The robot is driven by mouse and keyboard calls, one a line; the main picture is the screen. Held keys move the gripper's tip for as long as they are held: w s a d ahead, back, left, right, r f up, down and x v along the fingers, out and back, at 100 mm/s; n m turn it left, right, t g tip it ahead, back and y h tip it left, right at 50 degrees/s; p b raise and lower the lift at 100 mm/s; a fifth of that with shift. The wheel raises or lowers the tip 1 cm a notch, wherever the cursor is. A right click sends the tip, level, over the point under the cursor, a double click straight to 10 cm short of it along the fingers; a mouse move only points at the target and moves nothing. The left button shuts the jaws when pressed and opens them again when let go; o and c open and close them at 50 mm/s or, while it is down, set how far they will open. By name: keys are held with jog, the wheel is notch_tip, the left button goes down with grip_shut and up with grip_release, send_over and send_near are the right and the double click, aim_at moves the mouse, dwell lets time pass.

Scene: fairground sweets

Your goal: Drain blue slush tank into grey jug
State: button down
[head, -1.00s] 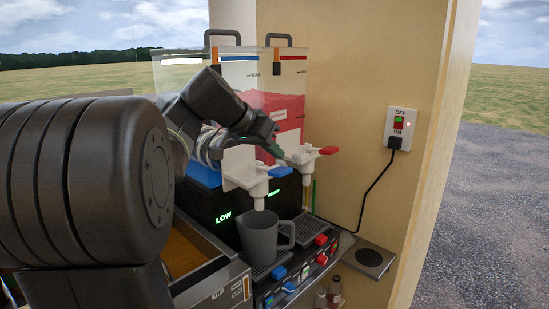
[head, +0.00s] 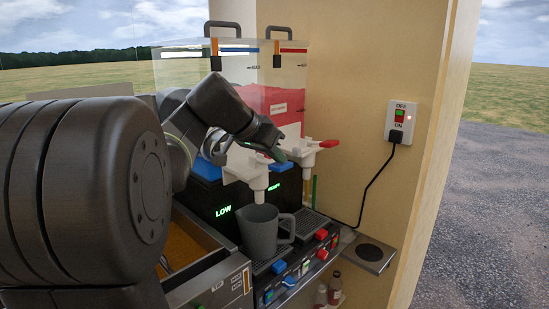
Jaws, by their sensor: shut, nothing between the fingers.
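The left tank (head: 177,70) is clear-walled with a blue stripe on its lid, and looks mostly empty. A blue band (head: 206,169) shows low at its front, partly hidden by my arm. Its white tap (head: 252,174) has a blue lever (head: 281,167). The grey jug (head: 259,236) stands upright beneath that tap, handle to the right; its inside cannot be seen. My gripper (head: 278,156) is shut and empty, just above and behind the blue lever in the picture; contact cannot be told. A green "LOW" display (head: 223,211) glows below the left tank.
The red slush tank (head: 287,107) stands on the right, with a white tap and red lever (head: 329,144) close to my gripper. A wall switch (head: 400,121) has a plug and black cord. Blue and red front switches (head: 279,267) line the machine's edge. An open drawer (head: 190,248) is below my arm.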

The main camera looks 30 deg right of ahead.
aim_at(278, 167)
jog(key=f+t+b, duration=0.1)
jog(key=f+b, duration=0.1)
jog(key=b, duration=0.1)
jog(key=s+f+m+t+b, duration=0.1)
jog(key=b, duration=0.2)
jog(key=shift+d+f+m+t+y, duration=0.15)
jog(key=shift+f+m+t+y, duration=0.15)
jog(key=shift+f+t, duration=0.1)
jog(key=shift+r, duration=0.3)
dwell(6.7)
